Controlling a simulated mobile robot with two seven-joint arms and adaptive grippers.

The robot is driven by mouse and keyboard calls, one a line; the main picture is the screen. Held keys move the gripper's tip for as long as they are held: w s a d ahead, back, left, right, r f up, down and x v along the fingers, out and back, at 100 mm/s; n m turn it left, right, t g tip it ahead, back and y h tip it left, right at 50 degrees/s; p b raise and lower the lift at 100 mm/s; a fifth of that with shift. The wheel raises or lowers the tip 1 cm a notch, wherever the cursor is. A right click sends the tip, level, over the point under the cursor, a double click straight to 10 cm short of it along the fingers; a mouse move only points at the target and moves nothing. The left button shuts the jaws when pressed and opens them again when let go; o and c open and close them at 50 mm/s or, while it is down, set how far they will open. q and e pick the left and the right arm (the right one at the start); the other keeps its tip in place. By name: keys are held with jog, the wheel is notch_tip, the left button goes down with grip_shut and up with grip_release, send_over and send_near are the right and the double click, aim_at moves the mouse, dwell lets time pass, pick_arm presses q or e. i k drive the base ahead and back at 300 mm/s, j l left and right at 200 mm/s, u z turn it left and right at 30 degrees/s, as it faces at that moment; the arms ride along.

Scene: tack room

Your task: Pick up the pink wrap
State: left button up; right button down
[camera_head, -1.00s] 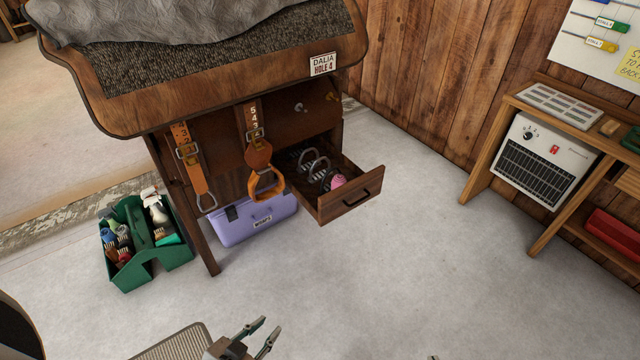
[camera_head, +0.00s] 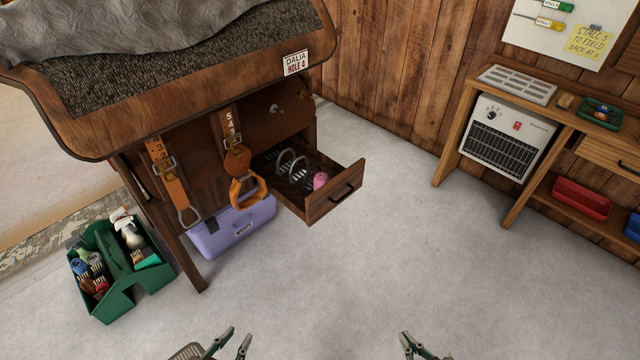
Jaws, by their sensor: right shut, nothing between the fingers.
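The pink wrap (camera_head: 320,180) is a small pink roll lying in the open drawer (camera_head: 334,201), near its front panel. Metal stirrup-like loops (camera_head: 289,164) stand behind and left of it in the drawer. My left gripper (camera_head: 232,342) is at the bottom edge, its two fingers apart and empty, well below the drawer. My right gripper (camera_head: 410,343) is partly in view at the bottom edge, right of centre. It is shut with nothing in it and far from the wrap.
Orange straps (camera_head: 170,182) with stirrups hang left of the drawer. A lilac box (camera_head: 232,226) stands under the cabinet. A green grooming tote (camera_head: 121,283) stands on the floor at left. A wooden bench (camera_head: 478,106) with a heater (camera_head: 506,138) is at right. The middle floor is clear.

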aim_at(321, 178)
jog(key=i+l+u, duration=0.2)
jog(key=i+l, duration=0.15)
jog(key=i+l+u, duration=0.15)
jog(key=i+l, duration=0.15)
jog(key=l, duration=0.3)
